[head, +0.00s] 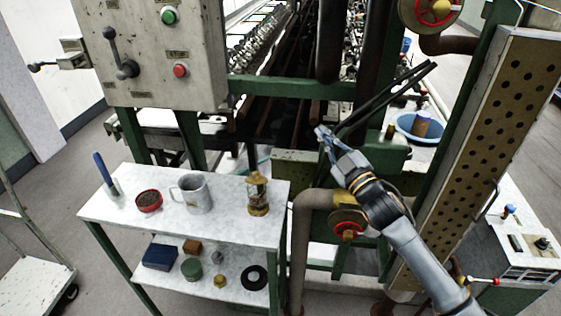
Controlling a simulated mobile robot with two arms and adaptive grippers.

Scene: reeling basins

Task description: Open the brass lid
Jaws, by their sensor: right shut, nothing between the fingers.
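My right gripper (322,134) is shut and empty. It is raised in front of the green machine frame, to the right of and beyond the white table. A brass, lantern-like vessel (258,196) stands upright on the table's right end, below and left of the gripper and apart from it. Its domed top seems to be in place. A small brass cap or knob (390,131) shows on a green housing (385,155) to the gripper's right, also apart from it. I cannot tell for certain which piece is the brass lid. My left gripper is not in view.
The white table (225,232) holds a grey mug (192,194), a red bowl (149,201) and a blue-handled tool (105,173). Its lower shelf holds several small things. A pipe with a red valve wheel (348,231) stands close below my right arm. A perforated panel (490,130) rises at right.

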